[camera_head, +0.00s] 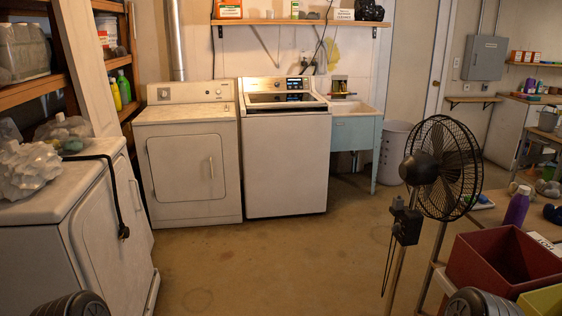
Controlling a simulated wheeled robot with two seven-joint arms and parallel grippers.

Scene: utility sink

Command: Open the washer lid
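The washer (287,160) is the white top-loading machine at the back centre, with a dark control panel along its rear top edge. Its lid (284,99), with a dark glassy panel and pale frame, lies flat and looks closed. Neither of my grippers is in view. Only dark rounded parts of my own body show at the bottom left and bottom right, far from the washer.
A white dryer (187,165) stands left of the washer, a blue-green sink (354,133) right. Open floor (270,262) lies before the washer. A white machine (85,220) flanks the left; a black fan (445,168) and red bin (500,258) flank the right.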

